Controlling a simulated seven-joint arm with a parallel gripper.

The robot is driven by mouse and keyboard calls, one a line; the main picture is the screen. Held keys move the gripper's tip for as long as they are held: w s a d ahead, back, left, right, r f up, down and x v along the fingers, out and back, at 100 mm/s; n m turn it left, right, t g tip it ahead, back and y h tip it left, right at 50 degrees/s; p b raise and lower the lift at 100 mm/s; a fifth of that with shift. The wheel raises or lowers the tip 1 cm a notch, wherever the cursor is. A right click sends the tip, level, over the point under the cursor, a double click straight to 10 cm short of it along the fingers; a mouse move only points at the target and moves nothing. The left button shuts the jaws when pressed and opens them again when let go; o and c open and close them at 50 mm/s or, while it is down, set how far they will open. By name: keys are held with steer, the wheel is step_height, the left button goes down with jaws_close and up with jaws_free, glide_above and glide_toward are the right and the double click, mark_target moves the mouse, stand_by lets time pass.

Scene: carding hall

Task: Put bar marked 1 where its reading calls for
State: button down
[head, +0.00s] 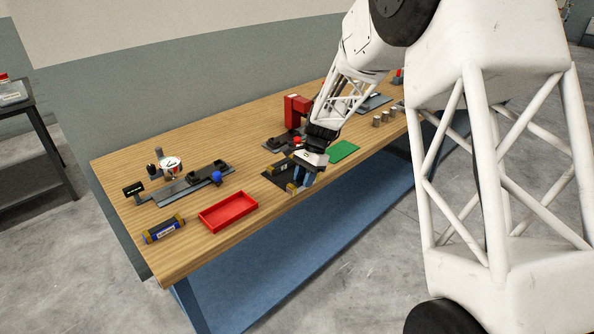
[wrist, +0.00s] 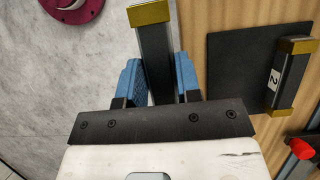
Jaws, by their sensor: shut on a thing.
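My gripper (head: 305,176) is over the front edge of the table, beside the black mat. Its blue fingers (wrist: 159,82) are shut on a dark bar (wrist: 155,55) with brass-coloured ends. In the wrist view one brass end points away from the gripper; no number shows on this bar. A similar bar marked 2 (wrist: 285,78) lies on the black mat (wrist: 233,60), which also shows in the head view (head: 272,178). A measuring fixture with a dial gauge (head: 172,165) and a small dark display (head: 133,189) stands at the left; its reading is too small to tell.
A red tray (head: 228,226) lies near the front edge, with a blue-and-yellow canister (head: 163,229) to its left. A green mat (head: 343,151) lies right of my gripper. A red press (head: 295,108) stands behind it, and several metal cylinders (head: 377,121) stand farther right.

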steer(key=w, duration=0.3)
steer(key=w+a, duration=0.1)
steer(key=w, duration=0.3)
steer(key=w+a+f, duration=0.1)
steer(key=w, duration=0.2)
steer(key=shift+w+a, duration=0.2)
steer(key=shift+w, duration=0.05)
steer(key=shift+f, duration=1.75)
steer(key=shift+f, duration=0.1)
steer(key=c, duration=0.8)
jaws_free()
steer(key=v, duration=1.2)
steer(key=shift+s, duration=0.1)
